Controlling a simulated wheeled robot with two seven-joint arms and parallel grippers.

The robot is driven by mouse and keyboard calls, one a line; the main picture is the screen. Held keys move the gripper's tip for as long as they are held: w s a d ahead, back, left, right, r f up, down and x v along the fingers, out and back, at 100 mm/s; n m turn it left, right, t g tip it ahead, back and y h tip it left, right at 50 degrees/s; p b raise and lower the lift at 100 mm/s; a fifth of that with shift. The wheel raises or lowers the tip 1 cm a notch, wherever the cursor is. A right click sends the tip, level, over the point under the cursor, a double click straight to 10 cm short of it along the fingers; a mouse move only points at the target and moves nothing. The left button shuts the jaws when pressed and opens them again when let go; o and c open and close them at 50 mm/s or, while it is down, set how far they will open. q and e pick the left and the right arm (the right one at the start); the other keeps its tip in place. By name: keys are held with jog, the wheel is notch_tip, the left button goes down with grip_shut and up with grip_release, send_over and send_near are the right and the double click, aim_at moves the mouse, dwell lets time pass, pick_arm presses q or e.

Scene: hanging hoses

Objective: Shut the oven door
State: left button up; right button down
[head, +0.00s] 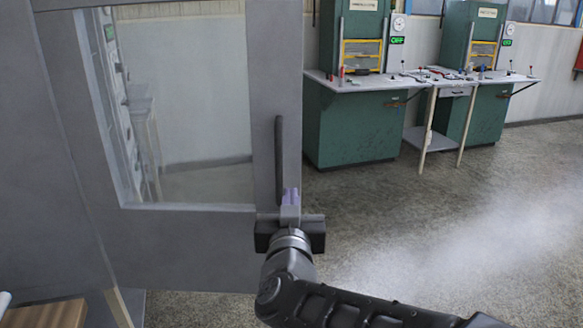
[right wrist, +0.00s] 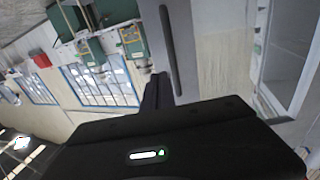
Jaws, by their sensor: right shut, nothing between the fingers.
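The oven door (head: 190,240) is a large grey panel with a glass window (head: 195,110), filling the left half of the head view. Its dark vertical handle (head: 279,155) runs near the right edge of the door. My right gripper (head: 291,194) is shut and empty, with its fingertips at the door's right edge, beside the handle's lower end. In the right wrist view the fingers (right wrist: 155,92) point towards the door beside the handle (right wrist: 170,48). I cannot tell whether they touch it. The oven's inside is not visible. My left gripper is not in view.
Green workbenches (head: 360,125) with tools on top stand along the back wall, right of the door. The speckled floor (head: 480,210) between them and my right arm is clear. A brown wooden surface (head: 45,314) shows at the lower left.

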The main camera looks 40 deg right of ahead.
jog(key=p, duration=0.7)
send_near(292, 160)
jog(key=x, duration=0.6)
jog(key=shift+w+d, duration=0.1)
jog(key=shift+w, duration=0.15)
jog(key=shift+w+d, duration=0.1)
jog(key=shift+w+b, duration=0.1)
jog(key=shift+b, duration=0.25)
